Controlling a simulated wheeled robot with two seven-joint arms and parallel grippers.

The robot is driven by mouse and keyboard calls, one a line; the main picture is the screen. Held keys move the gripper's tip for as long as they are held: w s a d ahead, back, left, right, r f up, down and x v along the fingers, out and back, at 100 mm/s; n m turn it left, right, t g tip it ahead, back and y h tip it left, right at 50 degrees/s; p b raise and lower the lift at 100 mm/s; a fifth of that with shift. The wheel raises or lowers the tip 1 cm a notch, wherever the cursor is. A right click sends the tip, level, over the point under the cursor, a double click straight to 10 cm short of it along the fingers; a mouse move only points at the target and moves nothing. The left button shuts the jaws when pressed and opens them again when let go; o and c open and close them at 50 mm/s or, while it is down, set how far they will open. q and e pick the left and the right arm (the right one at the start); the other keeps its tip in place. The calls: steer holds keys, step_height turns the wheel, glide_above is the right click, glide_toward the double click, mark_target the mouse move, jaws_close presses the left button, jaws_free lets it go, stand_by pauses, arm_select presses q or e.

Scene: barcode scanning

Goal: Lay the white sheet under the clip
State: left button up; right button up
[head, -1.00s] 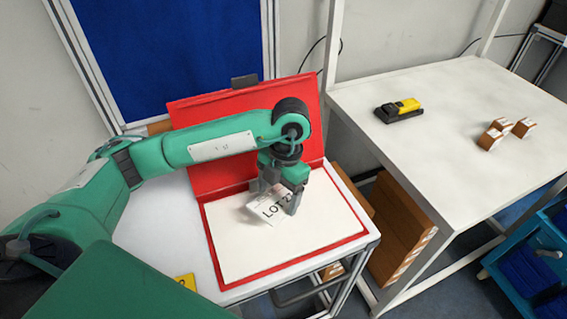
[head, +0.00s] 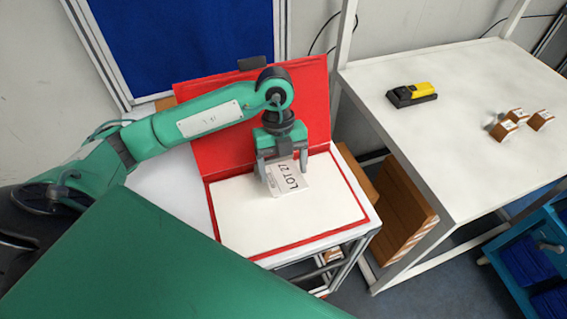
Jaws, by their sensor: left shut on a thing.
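A small white sheet (head: 290,178) printed "LOT 27" hangs in my left gripper (head: 283,166). The gripper is shut on its upper edge, its two fingers pointing down. The sheet is over the white inner panel (head: 245,215) of an open red folder (head: 225,160); whether it touches the panel I cannot tell. A dark grey clip (head: 251,63) sits at the top edge of the folder's raised red back, above and behind the gripper. My right gripper is not in view.
The folder lies on a white table (head: 165,190). To the right, a white workbench (head: 450,130) holds a yellow and black scanner (head: 412,94) and several small brown boxes (head: 503,131). A blue board (head: 180,40) is behind. My green arm part covers the lower left.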

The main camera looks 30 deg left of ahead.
mark_target(282, 173)
arm_select(q)
steer(key=shift+f+b, duration=1.4)
steer(key=shift+f, duration=0.8)
steer(key=shift+f+b, duration=1.5)
steer(key=shift+f, duration=0.6)
steer(key=o, duration=1)
steer(key=shift+r, duration=0.1)
